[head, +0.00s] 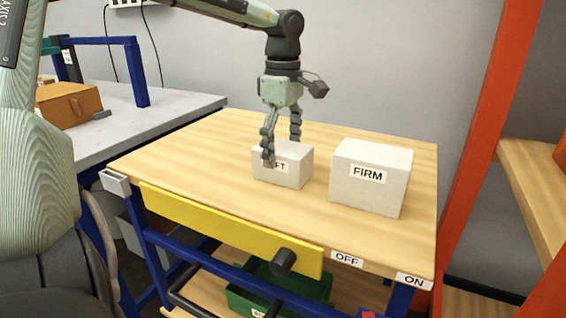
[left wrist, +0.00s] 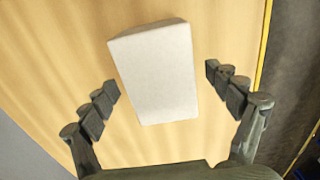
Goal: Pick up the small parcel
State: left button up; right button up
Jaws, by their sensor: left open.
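The small parcel (head: 292,176) is a white box on the wooden table, with a label partly hidden by a finger; "FT" shows. My left gripper (head: 281,149) points down over it from above, and one finger crosses in front of the box. In the left wrist view, the small parcel (left wrist: 160,75) lies between the two spread fingers of my left gripper (left wrist: 164,82), with a gap on each side. The left gripper is open and holds nothing. A larger white box (head: 370,190) labelled "FIRM" stands to the right of the small parcel. My right gripper is not in view.
The wooden table (head: 190,165) has a yellow drawer front (head: 220,232) with a black knob, and "OFF" and "ON" labels on its edge. A grey bench (head: 135,125) with a brown box (head: 68,105) stands left. An orange rack post (head: 490,140) rises right.

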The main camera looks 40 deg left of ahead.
pick_arm(q)
jog(key=shift+c, duration=0.6)
jog(key=c, duration=1.4)
jog(key=shift+r, duration=0.1)
